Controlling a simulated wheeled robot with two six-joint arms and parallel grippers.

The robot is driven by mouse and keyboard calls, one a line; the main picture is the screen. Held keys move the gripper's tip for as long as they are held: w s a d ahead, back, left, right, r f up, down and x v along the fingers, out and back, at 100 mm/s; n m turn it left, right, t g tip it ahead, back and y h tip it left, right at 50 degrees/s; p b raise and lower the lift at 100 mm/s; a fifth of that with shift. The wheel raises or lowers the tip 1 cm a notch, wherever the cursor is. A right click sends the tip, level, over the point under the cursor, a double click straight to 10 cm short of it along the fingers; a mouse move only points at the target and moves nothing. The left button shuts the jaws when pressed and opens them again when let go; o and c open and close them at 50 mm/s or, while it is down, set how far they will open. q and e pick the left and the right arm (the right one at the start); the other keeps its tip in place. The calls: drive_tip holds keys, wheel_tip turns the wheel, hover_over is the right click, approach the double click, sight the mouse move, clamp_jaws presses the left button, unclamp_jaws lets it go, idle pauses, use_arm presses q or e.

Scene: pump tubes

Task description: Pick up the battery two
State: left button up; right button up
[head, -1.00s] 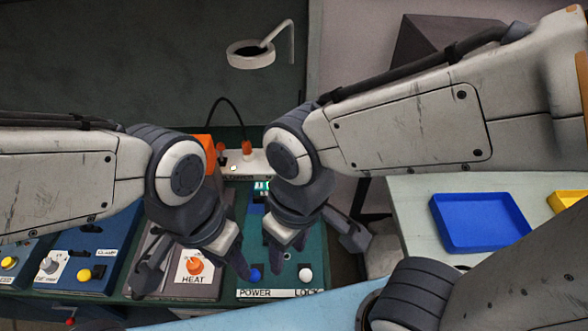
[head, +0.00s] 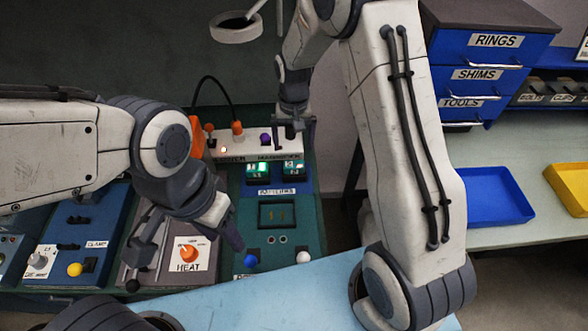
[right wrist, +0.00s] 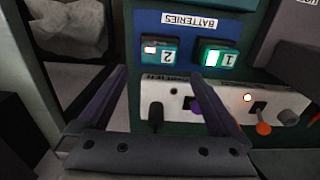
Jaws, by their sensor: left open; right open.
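Battery two (head: 293,168) is a small teal block marked 2, seated in the right slot of the batteries panel. In the right wrist view battery two (right wrist: 161,52) appears upside down with a small red light, ahead of the gap between my fingers. Battery one (head: 257,171) sits beside it, with a bright green-white light in the wrist view (right wrist: 217,58). My right gripper (head: 291,128) is open and empty, behind the batteries near the power strip; its fingers (right wrist: 164,88) are spread. My left gripper (head: 186,248) is open over the HEAT box area.
The HEAT box (head: 189,254) is left of the green panel (head: 304,218). A blue tray (head: 492,196) lies on the right table.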

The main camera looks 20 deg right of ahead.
hover_over(294, 164)
wheel_tip(294, 164, down, 4)
drive_tip(key=shift+w+f+p, duration=0.1)
drive_tip(key=shift+w+p, duration=0.05)
drive_tip(key=shift+p, duration=0.15)
wheel_tip(294, 164, down, 4)
drive_tip(key=shift+d+p, duration=0.1)
drive_tip(key=shift+p, duration=0.75)
drive_tip(key=shift+f, duration=0.6)
drive_tip(key=c, duration=1.4)
drive_tip(key=shift+r, duration=0.1)
clamp_jaws()
